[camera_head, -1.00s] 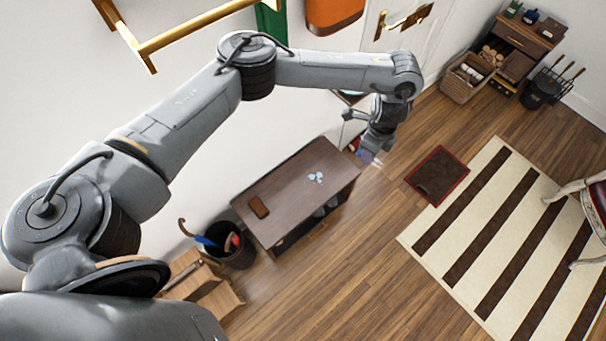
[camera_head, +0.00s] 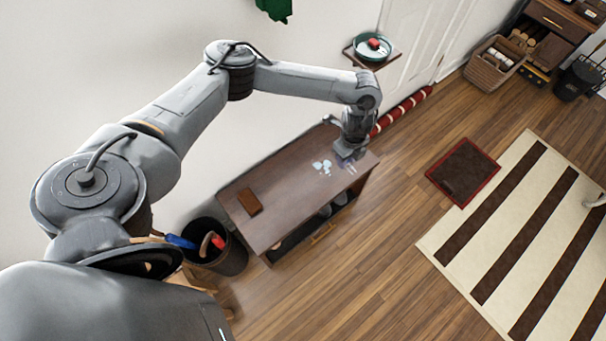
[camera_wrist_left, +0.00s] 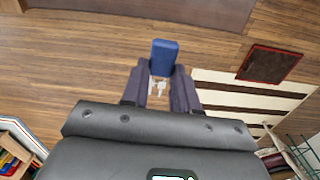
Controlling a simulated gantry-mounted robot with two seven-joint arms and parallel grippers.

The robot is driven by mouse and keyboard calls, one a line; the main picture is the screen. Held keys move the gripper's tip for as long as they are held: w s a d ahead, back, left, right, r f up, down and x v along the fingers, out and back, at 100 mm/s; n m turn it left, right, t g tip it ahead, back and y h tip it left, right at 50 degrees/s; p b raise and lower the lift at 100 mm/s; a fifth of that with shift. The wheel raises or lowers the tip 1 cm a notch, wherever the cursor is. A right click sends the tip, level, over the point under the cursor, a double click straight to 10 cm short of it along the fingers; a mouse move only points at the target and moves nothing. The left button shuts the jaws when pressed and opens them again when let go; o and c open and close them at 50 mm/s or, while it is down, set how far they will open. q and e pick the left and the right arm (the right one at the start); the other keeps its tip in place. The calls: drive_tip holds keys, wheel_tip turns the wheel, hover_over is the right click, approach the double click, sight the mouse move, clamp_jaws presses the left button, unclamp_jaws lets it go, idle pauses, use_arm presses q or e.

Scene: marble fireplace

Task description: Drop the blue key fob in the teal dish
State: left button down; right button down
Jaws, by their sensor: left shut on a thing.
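My left gripper (camera_wrist_left: 161,82) is shut on the blue key fob (camera_wrist_left: 164,57) in the left wrist view. The fob sticks out past the fingertips, and pale metal keys (camera_wrist_left: 158,88) show between the fingers. In the head view my left gripper (camera_head: 350,152) is over the far right end of the dark wooden bench; its fingertips are too small to make out clearly. The teal dish (camera_head: 373,58) sits on a small wall shelf beyond the gripper, beside the door. A red thing lies in the dish. My right gripper is in neither view.
The bench (camera_head: 285,205) carries a brown wallet-like thing (camera_head: 249,202) and some pale blue pieces (camera_head: 322,167). A red striped roll (camera_head: 405,108) lies along the door's foot. A dark bin (camera_head: 228,257) stands left of the bench.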

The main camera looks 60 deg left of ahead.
use_arm(q)
drive_tip(key=s+a+f+b, duration=0.2)
drive_tip(key=f+b, duration=0.3)
drive_tip(key=f, duration=0.3)
drive_tip(key=s+a+f+b, duration=0.2)
drive_tip(key=f+b, duration=0.3)
drive_tip(key=f, duration=0.3)
drive_tip(key=b, duration=0.6)
hover_over(299, 176)
drive_tip(key=shift+n, duration=0.3)
drive_tip(key=f, duration=0.7)
drive_tip(key=shift+d+f, duration=0.1)
drive_tip(key=shift+d, duration=0.1)
wheel_tip(299, 176, down, 4)
drive_tip(key=b, duration=0.2)
drive_tip(key=shift+b, duration=0.3)
drive_tip(key=shift+f, duration=0.15)
drive_tip(key=c, duration=0.9)
unclamp_jaws()
drive_tip(key=shift+o, duration=0.2)
